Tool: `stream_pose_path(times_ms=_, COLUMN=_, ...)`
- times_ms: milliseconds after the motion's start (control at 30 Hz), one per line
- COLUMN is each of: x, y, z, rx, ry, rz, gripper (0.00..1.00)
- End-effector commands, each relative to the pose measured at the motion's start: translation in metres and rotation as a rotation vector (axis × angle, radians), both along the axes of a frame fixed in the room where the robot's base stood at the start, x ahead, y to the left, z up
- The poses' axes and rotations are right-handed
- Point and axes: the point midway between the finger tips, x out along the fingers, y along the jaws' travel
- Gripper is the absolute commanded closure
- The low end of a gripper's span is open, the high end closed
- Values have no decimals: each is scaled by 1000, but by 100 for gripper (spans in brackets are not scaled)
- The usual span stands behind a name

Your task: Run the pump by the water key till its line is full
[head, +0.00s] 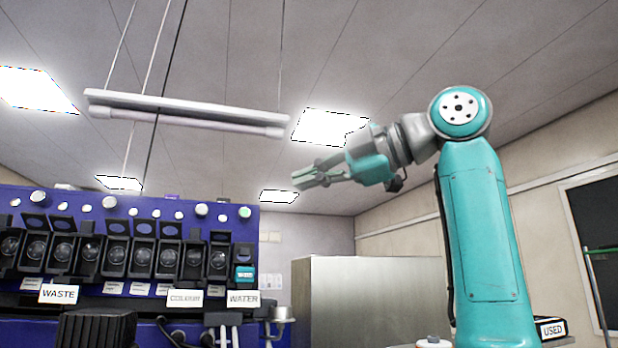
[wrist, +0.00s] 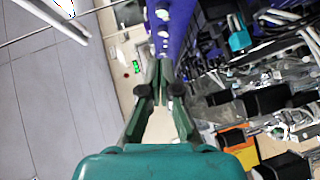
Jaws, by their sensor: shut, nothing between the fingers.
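The blue pump panel (head: 135,205) stands at the left of the head view, with a row of black pump heads (head: 116,255). A white WATER label (head: 243,299) is at its right end. A small teal block (head: 244,273), possibly the water key, sits just above that label. Its lettering is too small to read. My gripper (head: 306,177) is raised in the air, to the right of and above the panel, touching nothing. It is shut and empty; its fingers also show in the wrist view (wrist: 165,80). The water line's filling cannot be made out.
WASTE (head: 59,294) and COLOUR (head: 185,298) labels hang farther left on the panel. A hanging lamp (head: 185,115) is above it. A grey metal cabinet (head: 370,300) stands right of the panel. A black box marked USED (head: 552,329) is at the lower right.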

Motion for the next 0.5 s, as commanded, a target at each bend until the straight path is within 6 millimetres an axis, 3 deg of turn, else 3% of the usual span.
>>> stream_pose_path(times_ms=500, x=13, y=23, z=-5, rx=0, ry=1, rz=1, gripper=100)
